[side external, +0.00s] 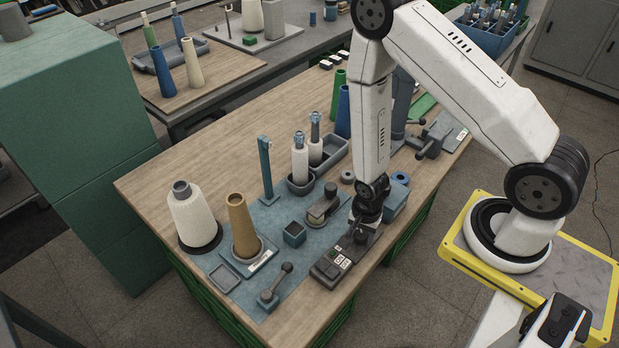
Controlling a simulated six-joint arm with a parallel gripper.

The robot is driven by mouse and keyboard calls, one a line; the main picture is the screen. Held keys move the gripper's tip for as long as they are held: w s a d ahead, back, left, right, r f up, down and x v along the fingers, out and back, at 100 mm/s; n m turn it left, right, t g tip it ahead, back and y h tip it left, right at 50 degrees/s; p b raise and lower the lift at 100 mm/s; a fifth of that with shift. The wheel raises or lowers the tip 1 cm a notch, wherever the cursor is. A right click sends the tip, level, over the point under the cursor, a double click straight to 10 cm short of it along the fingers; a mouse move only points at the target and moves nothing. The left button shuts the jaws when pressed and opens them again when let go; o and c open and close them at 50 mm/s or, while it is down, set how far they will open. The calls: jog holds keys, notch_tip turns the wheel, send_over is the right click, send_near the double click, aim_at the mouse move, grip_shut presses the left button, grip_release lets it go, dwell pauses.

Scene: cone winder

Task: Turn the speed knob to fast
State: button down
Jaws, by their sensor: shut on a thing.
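The dark control box (328,272) lies at the front right of the blue mat, with a green button and white labels on its near part. My gripper (361,234) points down over the far end of this box and is shut on the speed knob there. The jaws and wrist hide most of the knob, so its pointer and the speed marks cannot be read.
A white yarn cone (193,217), a tan cone (242,226) and a lever (276,287) stand left of the box. A small blue-green box (294,234), a grey device (322,206) and a blue post (266,170) are nearby. Wooden table (165,185) is bare at left.

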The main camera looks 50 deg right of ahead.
aim_at(361, 234)
jog(key=shift+c, duration=0.7)
grip_release()
jog(key=shift+r, duration=0.15)
jog(key=shift+r, duration=3.75)
jog(key=shift+r, duration=0.1)
